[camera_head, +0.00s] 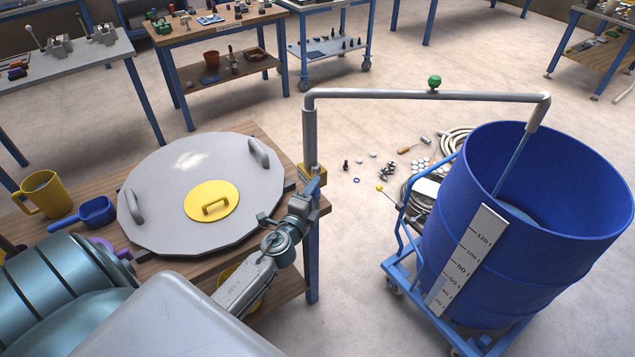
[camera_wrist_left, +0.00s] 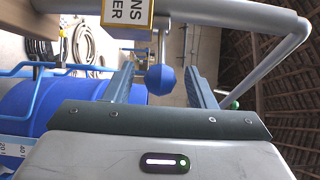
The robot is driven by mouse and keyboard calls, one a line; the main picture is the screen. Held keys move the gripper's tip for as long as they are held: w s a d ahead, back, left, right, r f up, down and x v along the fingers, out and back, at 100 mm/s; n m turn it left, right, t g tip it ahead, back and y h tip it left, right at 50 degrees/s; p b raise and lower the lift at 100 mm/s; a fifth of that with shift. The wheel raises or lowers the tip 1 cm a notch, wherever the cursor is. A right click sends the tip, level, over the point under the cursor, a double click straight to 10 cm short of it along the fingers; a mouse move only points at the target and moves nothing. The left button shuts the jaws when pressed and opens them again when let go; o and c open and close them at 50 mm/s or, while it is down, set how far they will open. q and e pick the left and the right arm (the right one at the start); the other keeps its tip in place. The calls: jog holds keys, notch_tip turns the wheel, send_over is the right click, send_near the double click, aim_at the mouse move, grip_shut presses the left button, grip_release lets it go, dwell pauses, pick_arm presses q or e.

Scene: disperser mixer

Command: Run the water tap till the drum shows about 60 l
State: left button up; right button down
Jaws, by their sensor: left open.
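The blue drum (camera_head: 575,240) stands upright on a blue trolley at the right. Its white scale (camera_head: 475,240) has a light blue column at the lower marks; the exact reading is too small to tell. The grey tap pipe (camera_head: 400,94) reaches over the drum, and a thin blue stream (camera_head: 512,160) runs from its spout into bluish water inside. My left gripper (camera_head: 303,192) is open beside the tap post and yellow sign (camera_head: 313,174). In the left wrist view, the tap's blue ball knob (camera_wrist_left: 160,80) appears between the open fingers, with no clear contact. My right gripper is out of view.
A green ball (camera_head: 434,82) sits on the pipe. A wooden table with a grey round lid (camera_head: 190,225), yellow jug (camera_head: 43,192) and blue scoop (camera_head: 88,214) is on the left. Loose tools and a coiled hose (camera_head: 458,140) lie on the floor behind the trolley (camera_head: 395,268).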

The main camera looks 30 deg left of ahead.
pick_arm(q)
jog(key=shift+w+a, duration=0.2)
jog(key=shift+w, duration=1.05)
grip_shut()
jog(key=shift+d, duration=0.1)
jog(key=w+n+g+y+b, duration=0.1)
jog(key=n+y+b, duration=0.1)
jog(key=y+b, duration=0.1)
jog(key=w+d+n+g+y+b, duration=0.1)
jog(key=n+g+y+b, duration=0.1)
jog(key=n+y+b, duration=0.1)
jog(key=w+d+n+g+y+b, duration=0.1)
jog(key=n+g+y+b, duration=0.1)
jog(key=y+b, duration=0.2)
jog(key=shift+w+d+f+b, duration=0.1)
jog(key=shift+w+d+b, duration=0.15)
jog(key=shift+w+b, duration=0.15)
